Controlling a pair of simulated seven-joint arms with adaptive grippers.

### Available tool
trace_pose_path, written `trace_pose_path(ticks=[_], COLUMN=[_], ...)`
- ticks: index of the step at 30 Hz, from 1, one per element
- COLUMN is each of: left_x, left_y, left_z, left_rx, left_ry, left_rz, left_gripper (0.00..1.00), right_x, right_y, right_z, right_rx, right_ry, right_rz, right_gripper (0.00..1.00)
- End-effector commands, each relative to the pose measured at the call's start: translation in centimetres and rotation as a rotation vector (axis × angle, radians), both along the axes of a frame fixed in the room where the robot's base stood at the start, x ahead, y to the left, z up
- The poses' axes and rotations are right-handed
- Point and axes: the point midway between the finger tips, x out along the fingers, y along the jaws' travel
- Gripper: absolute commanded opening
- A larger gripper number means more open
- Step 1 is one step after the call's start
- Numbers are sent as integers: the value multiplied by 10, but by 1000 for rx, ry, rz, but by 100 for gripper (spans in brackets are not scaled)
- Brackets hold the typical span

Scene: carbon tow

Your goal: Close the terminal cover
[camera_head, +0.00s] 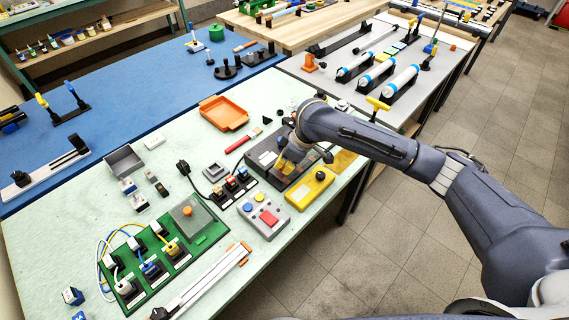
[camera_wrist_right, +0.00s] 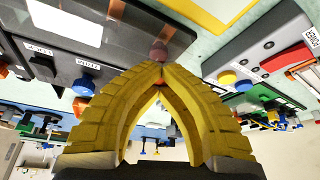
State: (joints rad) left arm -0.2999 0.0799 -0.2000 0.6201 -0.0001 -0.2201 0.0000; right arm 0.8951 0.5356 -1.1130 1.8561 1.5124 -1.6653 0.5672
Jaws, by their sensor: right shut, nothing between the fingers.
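My right gripper (camera_head: 284,168) is over the dark grey box (camera_head: 262,152) near the right edge of the pale green table. In the right wrist view its yellow fingers (camera_wrist_right: 160,72) meet at the tips with nothing between them. The dark box in that view (camera_wrist_right: 105,50) has a pale panel, labels and a blue knob (camera_wrist_right: 83,86). The gripper and forearm hide part of the box in the head view. I cannot tell for sure which part is the terminal cover. My left gripper is not in view.
A yellow meter (camera_head: 311,188) and a grey button box (camera_head: 264,214) stand close by. A green wiring board (camera_head: 207,243) with plugs and cables lies at the left front. An orange tray (camera_head: 223,113) is behind.

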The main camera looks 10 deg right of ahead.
Motion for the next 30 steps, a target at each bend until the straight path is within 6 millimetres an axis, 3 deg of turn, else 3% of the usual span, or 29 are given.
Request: trace_pose_path(ticks=[3,11,22,30], left_x=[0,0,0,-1], left_y=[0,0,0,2], left_z=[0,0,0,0], left_rx=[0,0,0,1], left_ry=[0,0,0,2], left_rz=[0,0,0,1], left_gripper=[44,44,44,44], right_x=[-5,-7,-7,-7], right_y=[10,12,11,9], right_z=[3,3,2,2], right_rx=[4,8,6,3], right_ry=[-5,-2,-2,-2], right_rz=[2,2,2,1], right_gripper=[0,0,43,45])
